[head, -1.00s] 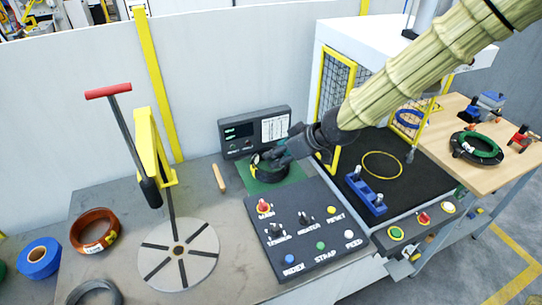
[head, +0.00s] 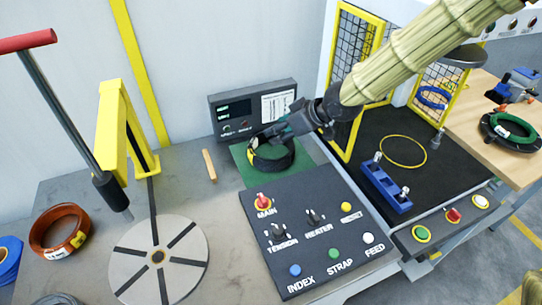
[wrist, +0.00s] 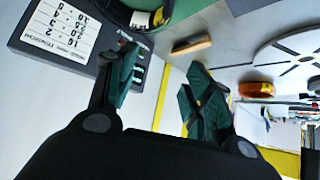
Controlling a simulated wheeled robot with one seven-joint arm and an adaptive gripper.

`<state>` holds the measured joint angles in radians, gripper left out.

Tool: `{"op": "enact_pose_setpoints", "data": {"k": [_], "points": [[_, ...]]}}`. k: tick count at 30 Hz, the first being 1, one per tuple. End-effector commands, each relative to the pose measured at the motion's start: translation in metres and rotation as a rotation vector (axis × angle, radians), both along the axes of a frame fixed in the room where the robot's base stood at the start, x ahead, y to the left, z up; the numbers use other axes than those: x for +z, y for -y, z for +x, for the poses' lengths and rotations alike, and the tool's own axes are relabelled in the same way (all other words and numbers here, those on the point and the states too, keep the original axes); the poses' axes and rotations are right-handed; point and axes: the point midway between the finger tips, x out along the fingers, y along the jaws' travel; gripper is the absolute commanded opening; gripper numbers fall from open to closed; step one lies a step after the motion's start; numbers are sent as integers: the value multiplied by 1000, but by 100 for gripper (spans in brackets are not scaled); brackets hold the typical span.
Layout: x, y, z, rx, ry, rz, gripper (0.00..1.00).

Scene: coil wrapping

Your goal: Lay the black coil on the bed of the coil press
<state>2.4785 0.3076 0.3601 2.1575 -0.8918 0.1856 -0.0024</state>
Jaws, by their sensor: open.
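The black coil (head: 272,158) lies on a green mat at the back of the bench, with a yellow patch on its band. In the wrist view the coil (wrist: 150,8) is cut by the top edge. My gripper (head: 262,138) is just above the coil's far side; its fingers overlap the coil in the head view, and I cannot tell whether they touch. In the wrist view my gripper (wrist: 160,62) is open and nothing shows between the fingers. What looks like the coil press has a black bed (head: 408,185) with a yellow ring marked on it, inside a yellow-framed mesh guard.
A blue fixture (head: 383,188) stands on the front left of the bed. A control panel (head: 310,240) is in front of the mat. A slotted disc (head: 135,262), a red-handled lever (head: 50,90) and an orange coil (head: 60,228) are at left. Another coil (head: 510,133) lies on the wooden table.

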Motion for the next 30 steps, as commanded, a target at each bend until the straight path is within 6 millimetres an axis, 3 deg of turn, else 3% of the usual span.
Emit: {"op": "enact_pose_setpoints", "data": {"k": [1, 9, 20, 30], "points": [[-25, 0, 0, 0, 0, 0, 51], [-79, 0, 0, 0, 0, 0, 51], [-105, -3, 1, 3, -1, -1, 51], [-131, -24, 18, 4, -1, -2, 51]]}}
